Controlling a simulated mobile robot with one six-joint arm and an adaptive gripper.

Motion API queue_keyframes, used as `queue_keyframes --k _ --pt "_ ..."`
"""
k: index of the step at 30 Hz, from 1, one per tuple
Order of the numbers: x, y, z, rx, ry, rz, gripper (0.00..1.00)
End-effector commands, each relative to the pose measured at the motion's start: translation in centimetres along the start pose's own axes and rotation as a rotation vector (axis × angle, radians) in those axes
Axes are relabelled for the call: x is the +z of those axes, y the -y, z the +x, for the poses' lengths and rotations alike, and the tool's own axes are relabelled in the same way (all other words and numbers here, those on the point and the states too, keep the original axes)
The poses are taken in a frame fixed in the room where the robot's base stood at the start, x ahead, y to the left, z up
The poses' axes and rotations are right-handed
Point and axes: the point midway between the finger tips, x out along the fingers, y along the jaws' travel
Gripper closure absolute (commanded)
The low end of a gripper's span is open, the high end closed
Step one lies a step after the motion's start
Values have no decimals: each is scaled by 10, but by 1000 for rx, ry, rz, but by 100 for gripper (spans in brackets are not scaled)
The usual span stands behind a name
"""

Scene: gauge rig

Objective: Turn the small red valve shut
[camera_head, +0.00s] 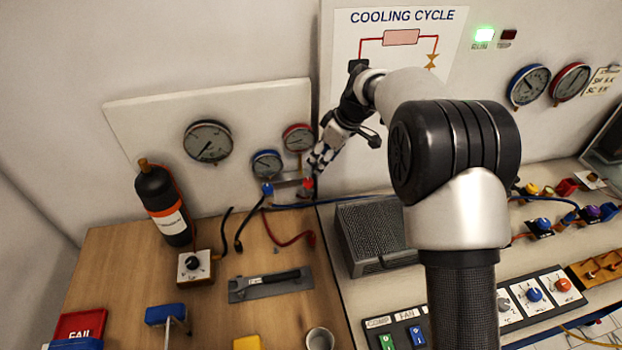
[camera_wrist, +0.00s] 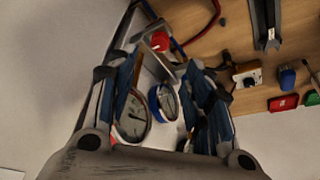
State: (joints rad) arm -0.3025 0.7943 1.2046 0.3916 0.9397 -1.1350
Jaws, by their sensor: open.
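The small red valve (camera_head: 307,185) sits low on the white gauge panel, below the red-rimmed gauge. In the wrist view the red valve knob (camera_wrist: 160,41) shows just past my fingertips, between the two finger lines. My gripper (camera_head: 315,168) reaches down from the upper right, close above the valve in the head view. In the wrist view my gripper (camera_wrist: 165,62) has its two fingers apart with nothing held between them. I cannot tell whether a fingertip touches the valve. My fingers partly cover the valve's surroundings in the head view.
A blue-rimmed gauge (camera_head: 267,164) and a red-rimmed gauge (camera_head: 298,138) are close beside my gripper. A blue valve (camera_head: 267,189) and hoses hang left of the red one. A black cylinder (camera_head: 160,200) stands left. A grey ribbed box (camera_head: 375,232) stands right.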

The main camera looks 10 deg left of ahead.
Motion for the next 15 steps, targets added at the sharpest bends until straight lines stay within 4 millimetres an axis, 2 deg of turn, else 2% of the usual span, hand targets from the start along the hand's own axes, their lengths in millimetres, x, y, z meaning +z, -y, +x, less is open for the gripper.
queue_keyframes --k 1,9,15 --pt "1 0 14 -2 1 0 54" --pt "1 0 71 -1 2 1 54" --pt "0 0 100 1 1 1 54"
